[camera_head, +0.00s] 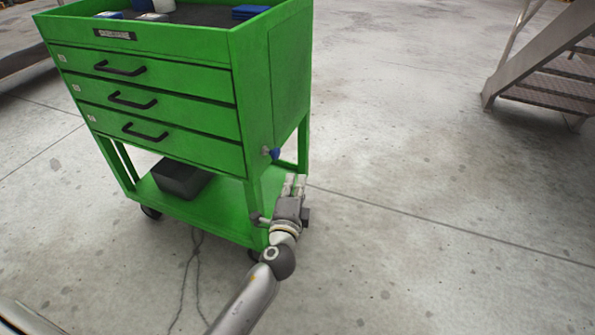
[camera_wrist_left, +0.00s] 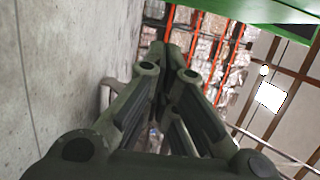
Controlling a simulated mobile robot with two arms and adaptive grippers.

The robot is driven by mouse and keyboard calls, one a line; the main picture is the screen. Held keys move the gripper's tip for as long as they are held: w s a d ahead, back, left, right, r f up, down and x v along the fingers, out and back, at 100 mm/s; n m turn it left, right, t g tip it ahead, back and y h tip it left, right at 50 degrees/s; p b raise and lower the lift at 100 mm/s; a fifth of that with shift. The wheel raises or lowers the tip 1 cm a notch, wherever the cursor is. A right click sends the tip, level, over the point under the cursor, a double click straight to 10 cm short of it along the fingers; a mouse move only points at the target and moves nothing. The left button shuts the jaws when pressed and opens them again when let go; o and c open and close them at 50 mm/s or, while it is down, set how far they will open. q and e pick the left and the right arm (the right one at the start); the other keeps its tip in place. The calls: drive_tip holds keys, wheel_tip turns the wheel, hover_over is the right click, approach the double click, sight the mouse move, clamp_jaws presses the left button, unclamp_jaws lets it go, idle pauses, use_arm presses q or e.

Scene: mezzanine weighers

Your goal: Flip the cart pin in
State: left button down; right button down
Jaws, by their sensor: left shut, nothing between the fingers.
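The green cart (camera_head: 200,118) stands on the floor in the head view, with three drawers facing me. A small pin with a blue knob (camera_head: 275,154) sticks out from its right side near the lower drawer's corner. My left gripper (camera_head: 294,180) is shut and empty, beside the cart's near right leg and just below the blue knob, apart from it. In the left wrist view, the closed fingers (camera_wrist_left: 172,62) point ahead with nothing between them; a green edge of the cart (camera_wrist_left: 240,8) shows at top right. The pin does not show clearly there. My right gripper is out of view.
A dark box (camera_head: 181,180) sits on the cart's lower shelf (camera_head: 220,210). Blue items (camera_head: 250,13) lie on its top. Metal stairs (camera_head: 550,75) stand at the right. The floor right of the cart is clear. Racks with wrapped goods (camera_wrist_left: 215,55) show behind in the wrist view.

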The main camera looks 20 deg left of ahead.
use_arm(q)
drive_tip(key=shift+v, duration=1.4)
